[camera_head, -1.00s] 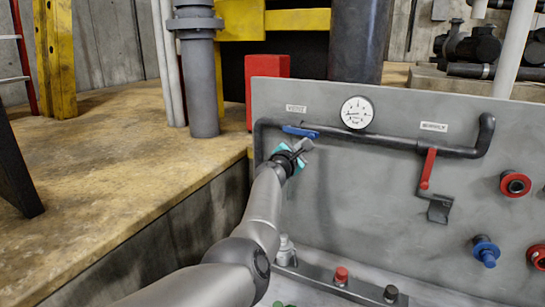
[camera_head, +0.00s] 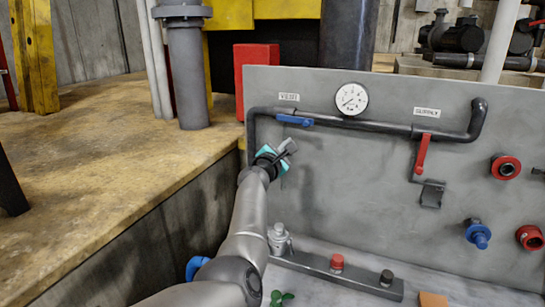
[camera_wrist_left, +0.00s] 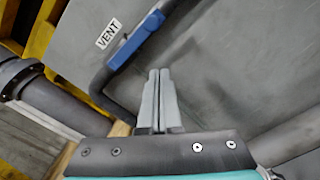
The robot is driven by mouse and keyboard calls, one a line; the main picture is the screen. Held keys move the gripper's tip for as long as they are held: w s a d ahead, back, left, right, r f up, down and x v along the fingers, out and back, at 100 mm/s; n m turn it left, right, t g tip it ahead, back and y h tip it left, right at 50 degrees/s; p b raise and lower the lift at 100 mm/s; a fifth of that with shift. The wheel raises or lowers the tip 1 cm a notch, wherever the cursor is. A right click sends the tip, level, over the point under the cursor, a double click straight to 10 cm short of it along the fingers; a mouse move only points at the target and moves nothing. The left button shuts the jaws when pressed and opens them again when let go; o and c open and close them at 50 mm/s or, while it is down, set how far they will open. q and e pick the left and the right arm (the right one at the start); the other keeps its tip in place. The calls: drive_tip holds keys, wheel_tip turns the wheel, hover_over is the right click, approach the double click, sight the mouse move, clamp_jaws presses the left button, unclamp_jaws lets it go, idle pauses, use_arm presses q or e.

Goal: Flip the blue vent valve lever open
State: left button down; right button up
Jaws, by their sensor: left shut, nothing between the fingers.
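The blue vent valve lever (camera_head: 295,120) is on the dark pipe under the VENT label (camera_head: 289,97), at the upper left of the grey panel. It lies roughly along the pipe. My left gripper (camera_head: 288,146) is just below the lever in the head view, apart from it. In the left wrist view its grey fingers (camera_wrist_left: 160,76) are shut together with nothing between them. The blue lever (camera_wrist_left: 138,40) shows beyond the fingertips, up and to the left, with a gap of bare panel between. My right gripper is in neither view.
A round gauge (camera_head: 351,99) is right of the vent lever. A red lever (camera_head: 422,153) hangs from the same pipe farther right. Red and blue fittings are on the panel's right side. A ledge with buttons (camera_head: 337,263) runs below. A concrete step (camera_head: 110,170) is at the left.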

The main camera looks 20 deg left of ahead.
use_arm(q)
drive_tip(key=s+p, duration=0.2)
drive_tip(key=s, duration=0.6)
drive_tip(key=shift+s, duration=0.25)
drive_tip(key=shift+f, duration=0.15)
idle(0.3)
